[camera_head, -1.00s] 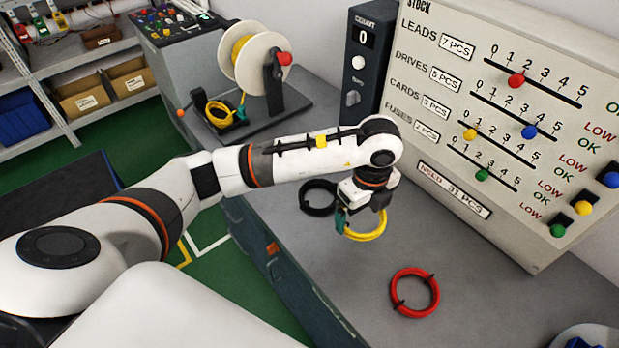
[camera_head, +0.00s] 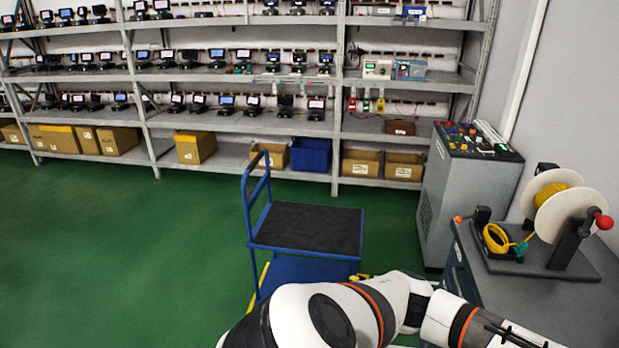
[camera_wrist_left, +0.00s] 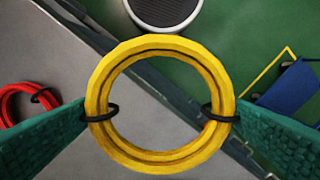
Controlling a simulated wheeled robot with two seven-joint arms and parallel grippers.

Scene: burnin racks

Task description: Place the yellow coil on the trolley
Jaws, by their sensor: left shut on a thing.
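In the left wrist view my left gripper (camera_wrist_left: 160,110) is shut on the yellow coil (camera_wrist_left: 160,160), a ring with two black ties. The teal fingers grip its left and right sides at the ties. Gripper and coil are outside the head view, where only part of my left arm shows. The trolley (camera_head: 305,228) has a blue frame, a push handle on its left and an empty black deck. A blue part of the trolley (camera_wrist_left: 290,90) shows at the right of the left wrist view. My right gripper is not in view.
A red coil (camera_wrist_left: 20,88) lies on the grey bench (camera_wrist_left: 70,45). A spool (camera_head: 570,212) and another yellow coil (camera_head: 495,238) stand on the bench at right. A grey cabinet (camera_head: 465,190) and shelves (camera_head: 240,127) stand behind. Green floor left of the trolley is clear.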

